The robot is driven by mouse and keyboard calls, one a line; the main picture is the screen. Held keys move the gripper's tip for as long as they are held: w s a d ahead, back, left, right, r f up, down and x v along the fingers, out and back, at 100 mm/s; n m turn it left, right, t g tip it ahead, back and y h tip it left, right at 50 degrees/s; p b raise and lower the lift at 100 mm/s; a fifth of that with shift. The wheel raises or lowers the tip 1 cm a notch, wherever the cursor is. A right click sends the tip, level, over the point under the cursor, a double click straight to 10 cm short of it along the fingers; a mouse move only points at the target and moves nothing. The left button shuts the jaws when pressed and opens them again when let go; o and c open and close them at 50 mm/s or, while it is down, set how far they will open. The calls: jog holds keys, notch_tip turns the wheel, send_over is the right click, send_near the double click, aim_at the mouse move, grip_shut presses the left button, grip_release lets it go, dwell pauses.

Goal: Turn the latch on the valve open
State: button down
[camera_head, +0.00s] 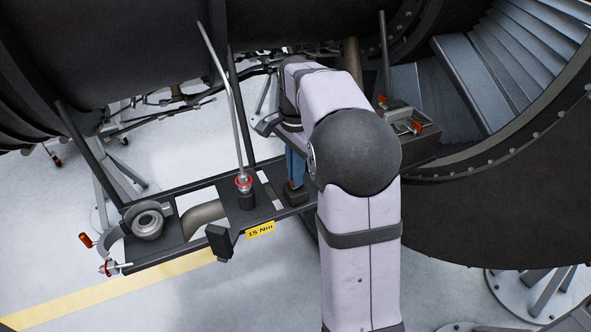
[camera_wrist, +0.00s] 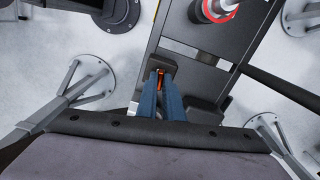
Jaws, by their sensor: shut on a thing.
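My gripper (camera_head: 296,178) points down at a small black block (camera_head: 294,194) on the dark rail frame. In the wrist view, the blue fingers of my gripper (camera_wrist: 160,80) are closed around a small orange-red piece (camera_wrist: 160,72), which looks like the latch. It sits on the black block (camera_wrist: 162,60), which appears to be the valve body. Most of the latch is hidden between the fingers, so I cannot tell its angle. In the head view the latch is not visible.
A tall bent metal rod rises from a red-ringed socket (camera_head: 244,183) left of my gripper. A yellow "15 Nm" label (camera_head: 260,230) is on the frame's front. A round grey flange (camera_head: 147,222) and orange-handled clamp (camera_head: 85,240) stand at left. Dark engine casing (camera_head: 110,40) overhangs.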

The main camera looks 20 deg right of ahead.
jog(key=shift+d+r+m, duration=0.1)
jog(key=shift+m, duration=0.9)
jog(key=c, duration=1.9)
grip_release()
jog(key=shift+r+b, duration=0.65)
jog(key=shift+r, duration=3)
